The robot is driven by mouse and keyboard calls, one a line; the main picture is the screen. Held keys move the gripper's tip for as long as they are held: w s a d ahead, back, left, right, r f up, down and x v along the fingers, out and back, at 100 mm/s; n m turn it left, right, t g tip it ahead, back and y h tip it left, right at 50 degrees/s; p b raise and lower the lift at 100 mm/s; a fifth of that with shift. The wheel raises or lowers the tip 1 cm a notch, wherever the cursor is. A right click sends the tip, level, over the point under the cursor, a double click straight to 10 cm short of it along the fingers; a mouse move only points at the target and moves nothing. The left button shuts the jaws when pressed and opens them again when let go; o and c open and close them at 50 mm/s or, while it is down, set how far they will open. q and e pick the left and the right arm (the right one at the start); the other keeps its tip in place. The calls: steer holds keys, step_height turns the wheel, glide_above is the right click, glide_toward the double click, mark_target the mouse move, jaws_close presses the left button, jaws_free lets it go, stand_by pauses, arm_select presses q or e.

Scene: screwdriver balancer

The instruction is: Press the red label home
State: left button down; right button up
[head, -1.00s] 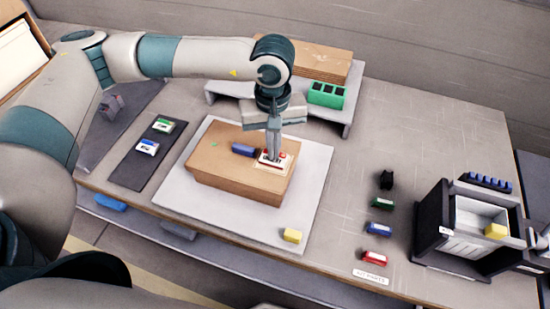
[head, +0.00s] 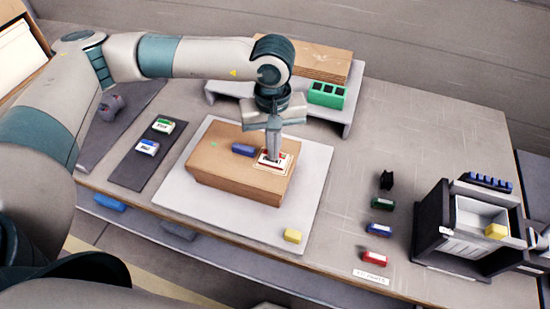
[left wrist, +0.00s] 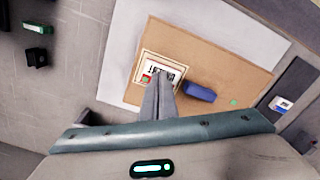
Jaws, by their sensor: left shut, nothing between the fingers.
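The red label (head: 270,167) lies on top of a cardboard box (head: 236,186), inside a pale outlined area near the box's right end. It also shows in the left wrist view (left wrist: 162,72), with black print and a red patch. My left gripper (head: 274,158) points down with its fingers shut and empty, the tips over or on the label and hiding part of it. I cannot tell whether the tips touch it. The fingers also show in the left wrist view (left wrist: 159,82). My right gripper is not in view.
A blue block (head: 243,149) lies on the box beside the label. The box stands on a pale mat (head: 312,190) with a yellow block (head: 292,235). Green and blue labels lie on a dark strip (head: 130,172). A dark-framed machine (head: 432,232) stands right. A shelf (head: 345,122) is behind.

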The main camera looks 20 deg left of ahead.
arm_select(q)
steer(key=shift+r+p, duration=0.5)
steer(key=shift+r, duration=2)
